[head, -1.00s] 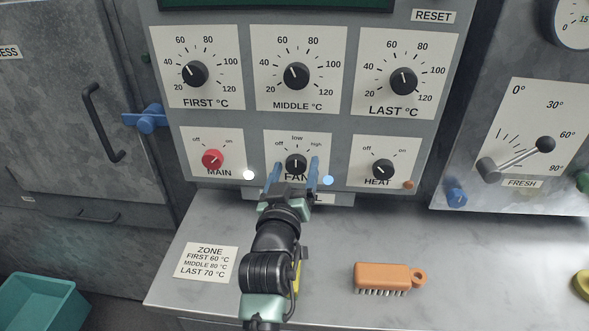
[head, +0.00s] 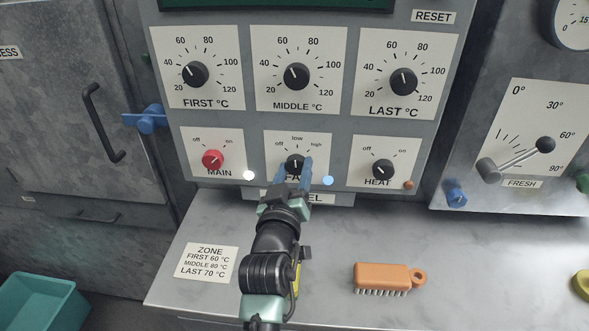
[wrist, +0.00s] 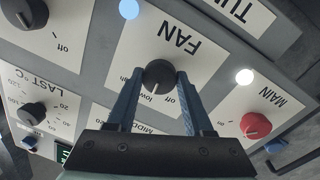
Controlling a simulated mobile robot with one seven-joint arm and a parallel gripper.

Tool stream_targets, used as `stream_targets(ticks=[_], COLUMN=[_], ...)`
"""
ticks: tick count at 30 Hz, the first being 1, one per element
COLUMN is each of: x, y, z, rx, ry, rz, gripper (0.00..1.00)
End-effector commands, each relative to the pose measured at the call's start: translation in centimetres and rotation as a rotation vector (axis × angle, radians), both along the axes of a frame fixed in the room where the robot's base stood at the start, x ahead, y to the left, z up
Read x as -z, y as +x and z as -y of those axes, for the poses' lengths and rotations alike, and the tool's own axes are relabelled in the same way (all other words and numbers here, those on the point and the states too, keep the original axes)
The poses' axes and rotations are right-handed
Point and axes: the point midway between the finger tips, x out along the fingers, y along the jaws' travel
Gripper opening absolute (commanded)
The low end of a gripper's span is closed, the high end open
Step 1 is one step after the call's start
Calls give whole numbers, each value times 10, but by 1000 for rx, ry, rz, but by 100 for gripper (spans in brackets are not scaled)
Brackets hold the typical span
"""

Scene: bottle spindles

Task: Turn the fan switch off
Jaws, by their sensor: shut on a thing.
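The black fan knob (head: 297,162) sits on its white plate marked off, low and high, in the lower middle of the panel. Its pointer stands up at low in the head view. My gripper (head: 295,168) reaches up from below with its two blue fingers on either side of the knob, shut on it. In the wrist view, upside down, the knob (wrist: 159,75) shows between the fingertips, and its white mark points to low. The fingers and hand hide part of the FAN label in the head view.
The red main knob (head: 213,159) is to the left and the heat knob (head: 383,169) to the right. A white light (head: 249,175) and a blue light (head: 328,180) flank the fan plate. An orange brush (head: 384,278) lies on the counter.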

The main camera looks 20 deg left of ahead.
Motion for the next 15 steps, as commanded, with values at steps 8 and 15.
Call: stream_targets(ticks=[8,15], x=[0,0], y=[0,1], z=[2,2], rx=[2,2], ry=[-200,-398], rz=[55,112], gripper=[0,0])
